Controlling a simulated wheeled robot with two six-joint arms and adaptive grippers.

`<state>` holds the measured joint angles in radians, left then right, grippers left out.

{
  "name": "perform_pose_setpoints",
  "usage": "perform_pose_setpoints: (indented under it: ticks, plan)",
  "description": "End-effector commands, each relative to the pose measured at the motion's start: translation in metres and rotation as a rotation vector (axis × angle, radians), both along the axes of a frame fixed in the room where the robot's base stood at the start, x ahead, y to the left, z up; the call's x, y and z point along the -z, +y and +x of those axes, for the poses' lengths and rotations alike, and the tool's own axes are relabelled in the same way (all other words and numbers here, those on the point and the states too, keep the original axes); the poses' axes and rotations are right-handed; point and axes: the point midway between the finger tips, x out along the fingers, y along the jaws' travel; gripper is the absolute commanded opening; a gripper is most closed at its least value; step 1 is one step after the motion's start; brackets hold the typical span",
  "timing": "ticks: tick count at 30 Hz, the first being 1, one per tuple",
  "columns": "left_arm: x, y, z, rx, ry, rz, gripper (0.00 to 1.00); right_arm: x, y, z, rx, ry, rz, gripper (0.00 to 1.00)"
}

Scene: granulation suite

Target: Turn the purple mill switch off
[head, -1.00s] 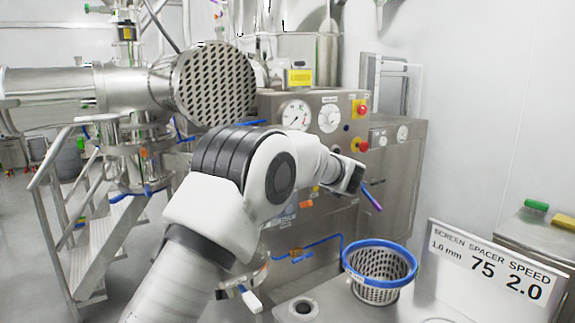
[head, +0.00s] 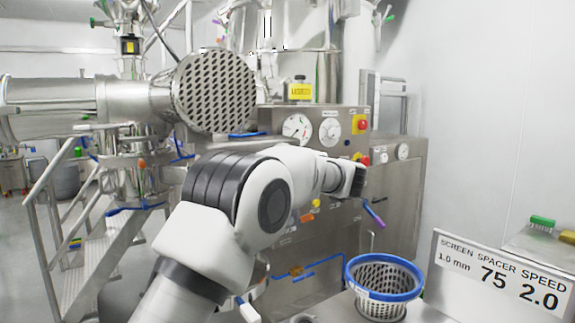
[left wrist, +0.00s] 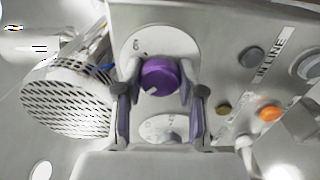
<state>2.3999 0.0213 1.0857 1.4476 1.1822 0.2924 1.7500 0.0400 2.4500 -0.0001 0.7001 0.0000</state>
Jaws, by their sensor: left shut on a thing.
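The purple mill switch (left wrist: 160,76) is a round purple knob on a pale dial plate, seen in the left wrist view. A white pointer mark shows at its lower left. My left gripper (left wrist: 160,85) has one finger on each side of the knob and is shut on it. In the head view my left gripper (head: 360,190) is in front of the steel control panel (head: 345,225), with a purple finger pointing down and right; the arm hides the knob there. My right gripper is in neither view.
A lower dial (left wrist: 165,128) and an orange button (left wrist: 269,113) are close to the gripper. The panel carries gauges (head: 297,127) and a red button (head: 361,124). A blue-rimmed basket (head: 383,272) and a sign (head: 500,275) stand at lower right.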

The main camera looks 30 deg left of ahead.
Motion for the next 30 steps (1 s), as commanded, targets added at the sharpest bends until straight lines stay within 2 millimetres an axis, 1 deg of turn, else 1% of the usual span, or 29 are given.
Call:
perform_pose_setpoints:
  ticks: [1, 9, 10, 11, 12, 20, 23, 26, 30]
  plan:
    - [-0.005, 0.000, 0.000, 0.003, -0.009, 0.004, 0.04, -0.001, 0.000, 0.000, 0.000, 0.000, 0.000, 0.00]
    - [-0.006, 0.000, 0.000, 0.003, -0.008, 0.004, 0.03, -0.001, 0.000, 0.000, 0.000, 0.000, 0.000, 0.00]
    - [-0.006, 0.000, 0.000, 0.003, -0.008, 0.004, 0.49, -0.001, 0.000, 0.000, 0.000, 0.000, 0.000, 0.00]
    - [-0.006, 0.000, 0.000, 0.003, -0.008, 0.004, 0.59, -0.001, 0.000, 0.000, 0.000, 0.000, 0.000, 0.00]
    - [-0.005, 0.000, 0.000, 0.002, -0.008, 0.003, 0.64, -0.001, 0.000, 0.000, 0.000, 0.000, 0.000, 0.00]
    - [-0.002, 0.000, 0.000, 0.001, -0.003, 0.002, 0.64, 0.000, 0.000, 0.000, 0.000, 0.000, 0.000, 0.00]
    - [-0.002, -0.006, -0.002, 0.003, -0.002, 0.002, 0.64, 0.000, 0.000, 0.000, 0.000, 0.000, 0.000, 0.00]
    - [-0.002, -0.020, -0.007, 0.004, 0.000, 0.003, 0.64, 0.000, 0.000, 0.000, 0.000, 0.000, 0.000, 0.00]
    - [-0.003, -0.053, -0.021, 0.005, -0.001, 0.006, 0.64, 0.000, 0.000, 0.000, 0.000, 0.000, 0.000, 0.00]
